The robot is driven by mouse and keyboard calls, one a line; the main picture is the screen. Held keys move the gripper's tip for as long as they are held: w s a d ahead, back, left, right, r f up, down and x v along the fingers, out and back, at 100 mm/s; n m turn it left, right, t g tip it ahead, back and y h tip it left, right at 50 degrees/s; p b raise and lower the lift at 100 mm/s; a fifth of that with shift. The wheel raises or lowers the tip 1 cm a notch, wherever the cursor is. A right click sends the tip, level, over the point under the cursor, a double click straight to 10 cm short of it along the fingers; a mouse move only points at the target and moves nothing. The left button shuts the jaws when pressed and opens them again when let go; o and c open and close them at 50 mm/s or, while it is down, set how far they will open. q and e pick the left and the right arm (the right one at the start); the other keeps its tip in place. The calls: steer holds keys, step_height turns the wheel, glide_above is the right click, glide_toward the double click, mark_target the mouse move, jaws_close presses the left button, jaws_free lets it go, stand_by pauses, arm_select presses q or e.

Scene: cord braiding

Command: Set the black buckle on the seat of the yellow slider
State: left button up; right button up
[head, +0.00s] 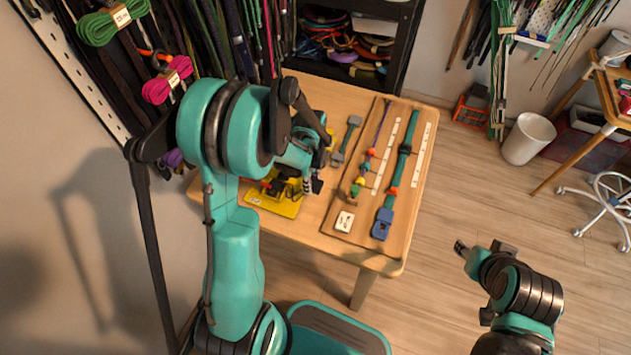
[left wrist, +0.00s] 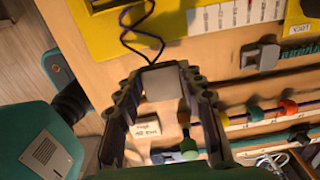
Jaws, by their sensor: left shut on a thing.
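My left gripper (head: 313,184) is at the right edge of a yellow fixture (head: 275,203) carrying black and red parts. A thin dark cord loops from the block toward the yellow piece (left wrist: 165,35) at the top. The block appears apart from the yellow piece. I cannot make out the slider's seat; my left arm hides part of the fixture in the head view. My right gripper (head: 482,248) is far off over the floor, its opening unclear.
A wooden board (head: 410,190) with cords and coloured beads lies right of the fixture on the table (head: 375,262). A white card (head: 344,221) and a blue block (head: 382,224) rest at its near end. A grey tool (head: 346,140) lies behind.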

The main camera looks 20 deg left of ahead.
arm_select(q)
steer(key=shift+s+a+b, duration=0.2)
steer(key=shift+a+b, duration=0.05)
steer(key=shift+a, duration=2.8)
steer(key=shift+s+a+b, duration=0.15)
steer(key=shift+a+b, duration=0.1)
steer(key=shift+a, duration=2.8)
steer(key=shift+w+a, duration=0.15)
steer(key=shift+w, duration=2.1)
steer(key=shift+w+a, duration=0.1)
steer(key=shift+w, duration=2.1)
steer(key=shift+w+a, duration=0.15)
steer(key=shift+w, duration=1.95)
steer(key=shift+w+a, duration=0.1)
steer(key=shift+w, duration=2)
steer(key=shift+f+b, duration=0.15)
steer(key=shift+b, duration=0.15)
steer(key=shift+f+b, duration=0.8)
steer(key=shift+f, duration=0.4)
